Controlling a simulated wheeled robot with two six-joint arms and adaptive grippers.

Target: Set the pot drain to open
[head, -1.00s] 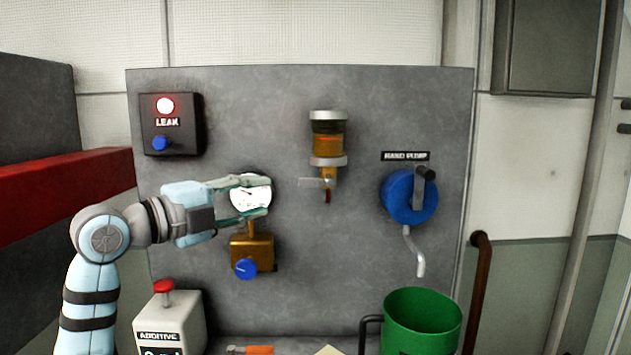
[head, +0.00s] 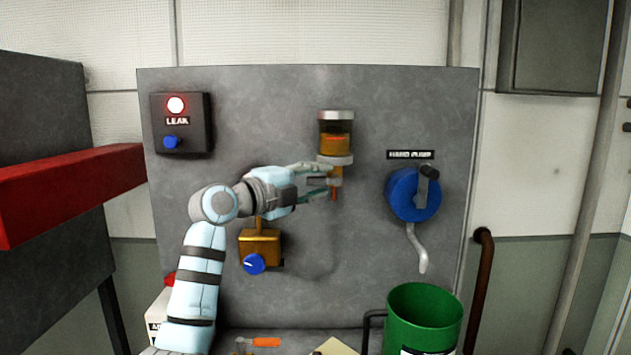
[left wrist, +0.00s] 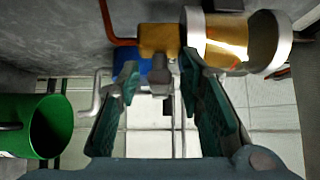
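The pot (head: 336,140) is a glass bowl with amber fluid between grey rings, mounted on the grey panel. Its brass drain valve (head: 337,177) hangs below it, with a copper outlet pointing down. In the left wrist view, the drain body (left wrist: 160,39) and its grey lever (left wrist: 161,76) show beside the pot (left wrist: 222,42). My left gripper (head: 330,183) is at the drain from the left, fingers open, one above the other. In the left wrist view, the lever lies between the fingertips (left wrist: 160,85), apparently with gaps on both sides. My fingers partly hide the lever in the head view. My right gripper is not in view.
A blue hand pump (head: 405,194) with a crank is to the right, above a green bucket (head: 424,312). A brass box with a blue knob (head: 254,263) sits below my left arm. A leak box (head: 182,123) with a lit red lamp is at upper left.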

